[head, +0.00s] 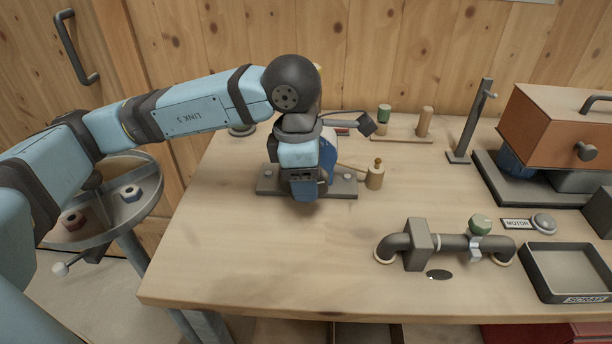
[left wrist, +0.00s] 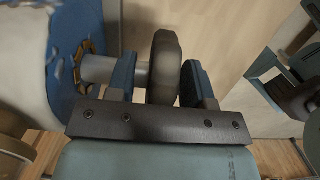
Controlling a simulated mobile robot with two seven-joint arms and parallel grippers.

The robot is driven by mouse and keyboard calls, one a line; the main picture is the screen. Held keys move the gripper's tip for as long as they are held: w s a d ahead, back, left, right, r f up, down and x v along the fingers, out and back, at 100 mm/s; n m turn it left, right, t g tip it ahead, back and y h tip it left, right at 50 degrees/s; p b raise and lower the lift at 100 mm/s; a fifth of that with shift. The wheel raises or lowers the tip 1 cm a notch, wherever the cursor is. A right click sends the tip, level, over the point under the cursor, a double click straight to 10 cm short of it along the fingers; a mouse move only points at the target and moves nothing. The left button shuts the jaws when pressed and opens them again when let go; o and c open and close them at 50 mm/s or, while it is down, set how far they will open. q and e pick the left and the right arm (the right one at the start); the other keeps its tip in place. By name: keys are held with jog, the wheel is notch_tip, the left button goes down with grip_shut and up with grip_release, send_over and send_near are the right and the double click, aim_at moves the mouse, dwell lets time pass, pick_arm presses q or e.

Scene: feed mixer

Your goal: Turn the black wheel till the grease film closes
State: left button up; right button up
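In the left wrist view a black wheel (left wrist: 164,66) stands edge-on between the two blue fingers of my left gripper (left wrist: 160,80). A grey shaft (left wrist: 99,68) joins the wheel to a blue housing (left wrist: 68,50) at the left. A broken brownish-yellow ring (left wrist: 86,68) shows on the housing around the shaft's root; I cannot tell if it is the grease film. The right finger is close beside the wheel, while a gap shows at the left finger. In the head view my left gripper (head: 304,188) hides the wheel over a grey base plate (head: 343,188). My right gripper is not seen.
A pipe with a green-knobbed valve (head: 440,242), a scrap tray (head: 568,272) and an orange-brown box machine (head: 560,125) are farther right. The table's front left is clear.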

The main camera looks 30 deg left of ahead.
pick_arm(q)
jog(key=shift+r, duration=0.1)
notch_tip(320, 180, up, 14)
jog(key=a+p, duration=0.1)
jog(key=p, duration=0.1)
jog(key=shift+s+a+f, duration=0.2)
jog(key=shift+s+f, duration=0.05)
jog(key=shift+s, duration=0.1)
dwell(0.5)
